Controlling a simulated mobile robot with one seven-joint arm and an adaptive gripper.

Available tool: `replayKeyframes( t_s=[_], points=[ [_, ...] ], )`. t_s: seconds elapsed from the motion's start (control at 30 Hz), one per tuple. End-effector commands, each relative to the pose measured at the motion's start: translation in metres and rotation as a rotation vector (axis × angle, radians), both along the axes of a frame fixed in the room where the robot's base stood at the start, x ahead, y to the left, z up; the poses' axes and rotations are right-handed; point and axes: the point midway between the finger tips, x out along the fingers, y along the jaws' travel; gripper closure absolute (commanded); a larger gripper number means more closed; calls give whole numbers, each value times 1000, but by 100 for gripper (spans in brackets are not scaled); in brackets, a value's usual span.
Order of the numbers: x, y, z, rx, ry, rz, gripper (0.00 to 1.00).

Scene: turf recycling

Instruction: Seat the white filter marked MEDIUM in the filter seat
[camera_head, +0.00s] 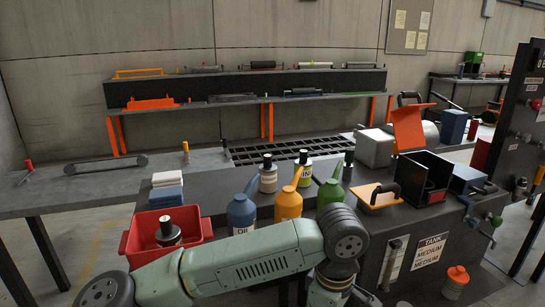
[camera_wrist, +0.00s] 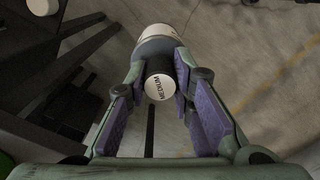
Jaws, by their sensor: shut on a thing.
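In the wrist view, my gripper (camera_wrist: 160,70) is shut on the white filter (camera_wrist: 158,31). The filter has a pale body, a grey band and a dark neck ending in a white disc that reads MEDIUM and faces the camera. Concrete floor shows below it. In the head view my gripper and the held filter are out of sight. I cannot tell for sure whether this housing is the filter seat.
The cabinet front bears a label reading TANK and MEDIUM (camera_head: 430,251). Blue (camera_head: 241,212), orange (camera_head: 288,205) and green (camera_head: 330,193) jugs stand left of the housing. A red bin (camera_head: 140,240) holds a dark-capped container. An orange-topped can (camera_head: 457,278) stands low at right.

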Motion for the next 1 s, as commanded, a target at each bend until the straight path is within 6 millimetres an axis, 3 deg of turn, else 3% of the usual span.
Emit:
replayKeyframes(
  t_s=[0.03, 0.3, 0.5, 0.77, 1.0],
  points=[
    [9, 4, -28, -1, 8, -63, 100],
    [65, 20, -170, 2, 2, -465, 100],
    [96, 28, -248, 2, -1, -692, 100],
    [123, 35, -320, 0, -1, -899, 100],
    [121, 24, -322, -14, -9, -933, 100]
  ],
)
